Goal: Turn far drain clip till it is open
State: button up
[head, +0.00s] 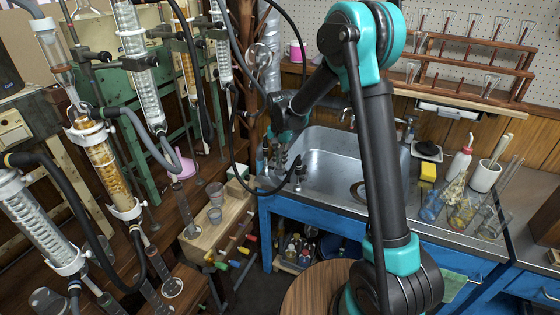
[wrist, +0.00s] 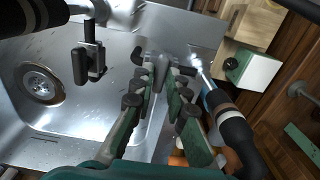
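My gripper (head: 281,160) reaches down over the near left corner of the sink. In the wrist view its two green-and-black fingers (wrist: 160,76) point away and come close together at the tips. A small grey metal fitting with dark ends (wrist: 159,66) lies between the fingertips; it may be the far drain clip. I cannot tell whether the fingers press on it or only stand around it. In the head view the clip is hidden or too small to make out at the gripper. A black clamp-like piece on a metal post (wrist: 90,60) stands apart to the left.
The steel sink (head: 335,165) with its drain (wrist: 40,84) lies beside my gripper. Black hoses hang close by; a thick black sleeve (wrist: 237,133) is right of the fingers. Glass columns (head: 105,165) crowd the left. A wooden block with coloured-handled tools (head: 222,228) stands left of the sink.

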grip_shut()
jog(key=shift+n, duration=0.3)
jog(key=n, duration=0.3)
jog(key=shift+n, duration=0.4)
jog(key=n, duration=1.3)
jog(key=shift+n, duration=0.4)
